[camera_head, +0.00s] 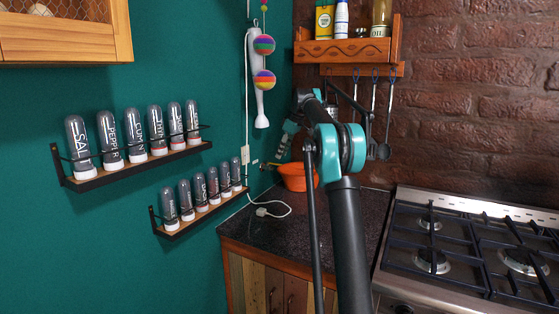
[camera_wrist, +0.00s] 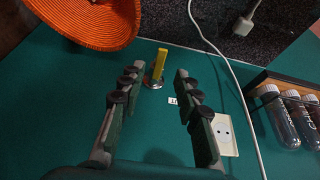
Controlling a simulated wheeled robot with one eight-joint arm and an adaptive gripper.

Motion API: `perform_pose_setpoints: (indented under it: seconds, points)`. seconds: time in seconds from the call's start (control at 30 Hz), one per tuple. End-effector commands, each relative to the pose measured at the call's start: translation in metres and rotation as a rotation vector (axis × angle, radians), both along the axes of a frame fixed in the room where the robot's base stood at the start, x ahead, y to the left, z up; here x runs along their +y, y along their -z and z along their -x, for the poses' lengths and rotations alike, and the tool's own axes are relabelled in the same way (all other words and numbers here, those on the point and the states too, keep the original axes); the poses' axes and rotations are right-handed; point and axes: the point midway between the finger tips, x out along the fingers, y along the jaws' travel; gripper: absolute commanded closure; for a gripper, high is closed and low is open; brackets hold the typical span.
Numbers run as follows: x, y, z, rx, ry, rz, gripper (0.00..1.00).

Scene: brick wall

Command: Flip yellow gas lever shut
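The yellow gas lever (camera_wrist: 160,63) shows in the wrist view on the teal wall, on a small round metal fitting. It lies ahead of my gripper (camera_wrist: 156,75), roughly between the lines of its two fingers. The fingers are apart with nothing between their pads, and I see no contact with the lever. The lever is too small there to make out clearly.
An orange woven bowl (camera_head: 300,178) stands on the dark counter (camera_head: 275,230) close by; it also shows in the wrist view (camera_wrist: 95,22). A white cable (camera_wrist: 222,65) and wall socket (camera_wrist: 223,133) are right of the fingers. Spice jars (camera_head: 186,202) line a low shelf.

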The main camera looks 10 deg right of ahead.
Motion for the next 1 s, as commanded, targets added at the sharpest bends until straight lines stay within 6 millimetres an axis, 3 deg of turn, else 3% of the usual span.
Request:
perform_pose_setpoints:
  seconds: [0.23, 0.63, 0.9, 1.0]
  points:
    - [0.010, 0.030, -0.007, 0.000, 0.000, 0.000, 0.67]
    - [0.012, 0.037, -0.009, 0.000, 0.001, 0.000, 0.67]
    - [0.012, 0.037, -0.009, 0.000, 0.000, 0.000, 0.98]
    - [0.012, 0.037, -0.009, 0.000, 0.000, 0.000, 1.00]
